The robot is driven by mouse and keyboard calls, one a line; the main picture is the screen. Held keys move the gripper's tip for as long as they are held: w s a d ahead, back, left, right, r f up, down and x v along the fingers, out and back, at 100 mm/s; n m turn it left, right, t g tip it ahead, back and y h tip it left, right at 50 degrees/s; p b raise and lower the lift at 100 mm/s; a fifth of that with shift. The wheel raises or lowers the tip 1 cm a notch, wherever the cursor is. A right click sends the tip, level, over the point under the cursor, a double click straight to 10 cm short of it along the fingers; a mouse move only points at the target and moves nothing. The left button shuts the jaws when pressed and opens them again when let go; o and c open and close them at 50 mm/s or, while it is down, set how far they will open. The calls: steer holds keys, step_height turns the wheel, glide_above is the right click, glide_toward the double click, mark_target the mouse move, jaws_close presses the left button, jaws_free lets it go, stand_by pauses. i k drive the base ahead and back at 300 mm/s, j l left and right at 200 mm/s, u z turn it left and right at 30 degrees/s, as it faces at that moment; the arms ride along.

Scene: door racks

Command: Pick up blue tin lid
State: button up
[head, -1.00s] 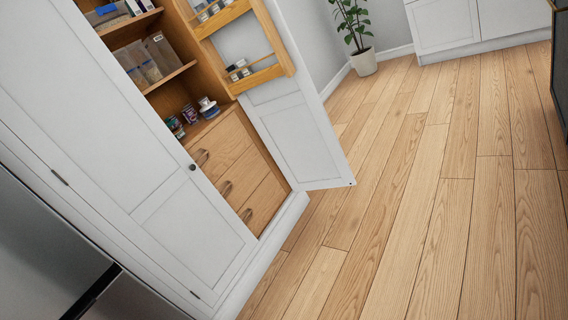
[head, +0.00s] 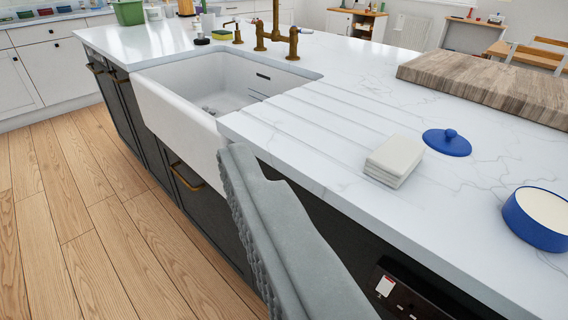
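The blue tin lid (head: 446,145), round with a small knob on top, lies flat on the white marble worktop (head: 350,218) at the right. A round blue tin (head: 530,222) with a pale inside or top stands nearer, at the right edge of the picture, apart from the lid. My gripper does not show in this view, so its place relative to the lid and its state are hidden.
A pale stack of cloths or sponges (head: 394,160) lies just left of the lid. A wooden board (head: 490,85) lies behind it. A white sink (head: 180,110) with a brass tap (head: 275,38) is at left. A grey cloth (head: 275,235) hangs at the front edge. Floor (head: 95,225) is clear.

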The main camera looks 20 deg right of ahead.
mark_target(447, 141)
steer(key=z, duration=1.65)
